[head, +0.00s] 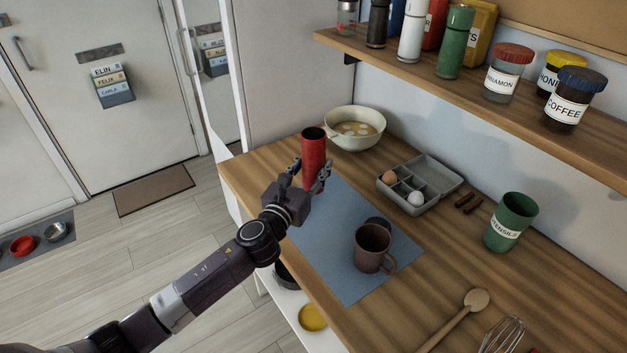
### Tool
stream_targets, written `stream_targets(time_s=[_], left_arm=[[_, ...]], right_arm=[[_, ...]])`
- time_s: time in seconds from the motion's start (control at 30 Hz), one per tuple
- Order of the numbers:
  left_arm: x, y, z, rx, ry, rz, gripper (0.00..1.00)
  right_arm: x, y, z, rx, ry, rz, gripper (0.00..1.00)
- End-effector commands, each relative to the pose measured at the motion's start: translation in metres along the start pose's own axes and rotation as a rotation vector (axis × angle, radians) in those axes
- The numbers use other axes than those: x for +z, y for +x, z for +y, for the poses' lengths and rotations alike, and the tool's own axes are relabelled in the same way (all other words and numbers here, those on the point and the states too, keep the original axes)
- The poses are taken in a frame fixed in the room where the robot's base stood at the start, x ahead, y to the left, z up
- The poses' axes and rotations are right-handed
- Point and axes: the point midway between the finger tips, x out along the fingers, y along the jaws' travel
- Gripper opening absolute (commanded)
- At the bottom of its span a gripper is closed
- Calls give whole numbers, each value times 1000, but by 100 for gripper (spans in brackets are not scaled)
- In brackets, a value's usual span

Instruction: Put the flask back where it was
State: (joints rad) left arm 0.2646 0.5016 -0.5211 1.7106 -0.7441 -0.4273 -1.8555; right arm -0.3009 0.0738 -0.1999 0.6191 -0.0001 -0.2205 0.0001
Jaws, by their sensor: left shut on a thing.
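A red flask (314,158) stands roughly upright in my left gripper (305,183), near the left edge of the wooden counter. Its top looks dark, and the gripper covers its lower part. The gripper is shut on it; I cannot tell whether the flask's base touches the counter. On the shelf (455,82) at upper right stand a green flask (455,42), a white flask (412,34) and a dark flask (378,24). My right gripper is out of view.
A brown mug (372,248) stands on the blue mat (330,225), with a small dark round thing (378,222) behind it. A bowl (355,128), an egg carton (440,172) and a green utensil pot (510,221) stand farther back. Jars (508,72) occupy the shelf's right part.

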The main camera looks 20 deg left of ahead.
Motion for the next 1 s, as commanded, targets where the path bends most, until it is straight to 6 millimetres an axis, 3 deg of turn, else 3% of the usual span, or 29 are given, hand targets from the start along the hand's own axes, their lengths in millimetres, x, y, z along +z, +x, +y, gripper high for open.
stream_targets(time_s=[0.3,0.77,0.8,0.9,1.0], left_arm=[[-40,0,0,1,-2,0,0],[-45,0,0,0,0,-1,0],[-46,0,0,0,-1,2,43],[-46,0,0,0,-1,2,54],[-45,0,0,0,-1,2,56]], right_arm=[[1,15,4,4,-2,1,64],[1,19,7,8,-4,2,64],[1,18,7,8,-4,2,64],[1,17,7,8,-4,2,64],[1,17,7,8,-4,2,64]])
